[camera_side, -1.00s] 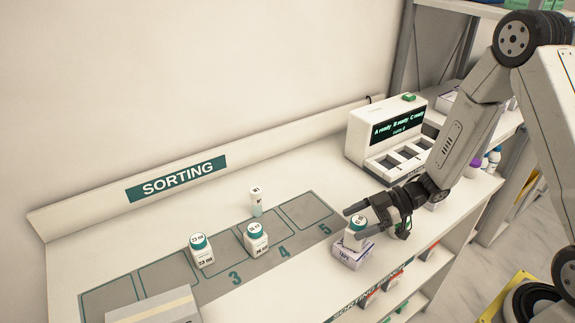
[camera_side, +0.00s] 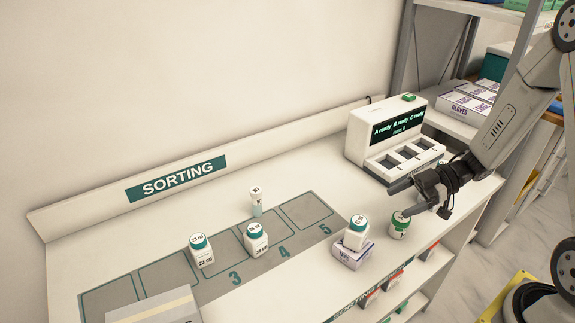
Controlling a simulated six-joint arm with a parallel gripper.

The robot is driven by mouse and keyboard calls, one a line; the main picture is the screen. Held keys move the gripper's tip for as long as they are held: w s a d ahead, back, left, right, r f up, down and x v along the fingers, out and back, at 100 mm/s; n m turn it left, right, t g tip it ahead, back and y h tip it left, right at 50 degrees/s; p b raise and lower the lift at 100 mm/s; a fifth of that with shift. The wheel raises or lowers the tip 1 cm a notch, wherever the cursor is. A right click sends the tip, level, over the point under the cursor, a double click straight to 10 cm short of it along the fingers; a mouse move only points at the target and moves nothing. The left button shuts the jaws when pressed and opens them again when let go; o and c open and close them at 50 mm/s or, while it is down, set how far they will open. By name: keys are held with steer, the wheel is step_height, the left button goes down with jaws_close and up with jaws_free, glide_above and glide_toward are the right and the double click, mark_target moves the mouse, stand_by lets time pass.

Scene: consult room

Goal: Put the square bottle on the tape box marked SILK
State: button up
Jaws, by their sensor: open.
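A white square bottle with a teal cap (camera_side: 355,235) stands upright on a small white and lilac tape box (camera_side: 352,255) near the front edge of the counter. The word TAPE can be made out on the box; the rest of its marking is too small to read. My gripper (camera_side: 402,199) is open and empty, to the right of the bottle and apart from it, above a white bottle with a green label (camera_side: 399,228). Two similar square bottles stand on the sorting mat, one near the left (camera_side: 202,251) and one beside it (camera_side: 256,240).
A slim white vial (camera_side: 256,203) stands behind the mat's bottles. A display machine with slots (camera_side: 385,143) stands at the back right. A pale box (camera_side: 155,308) is at the front left.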

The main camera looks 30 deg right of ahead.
steer(key=shift+s+d+r, duration=0.2)
steer(key=shift+s+d, duration=0.05)
steer(key=shift+d, duration=0.25)
steer(key=shift+w, duration=0.1)
steer(key=w+d+r+m+t+h, duration=0.1)
steer(key=w+m+t+h, duration=0.2)
steer(key=w+m+h, duration=0.65)
steer(key=s+a+m+g+h, duration=0.1)
steer(key=s+a+m+g, duration=0.1)
steer(key=s, duration=0.4)
steer(key=s+a+m+g+h, duration=0.2)
steer(key=s+a+g, duration=0.1)
steer(key=s, duration=0.4)
steer(key=shift+s+a+g, duration=0.2)
steer(key=shift+a+g, duration=0.2)
steer(key=shift+a, duration=0.25)
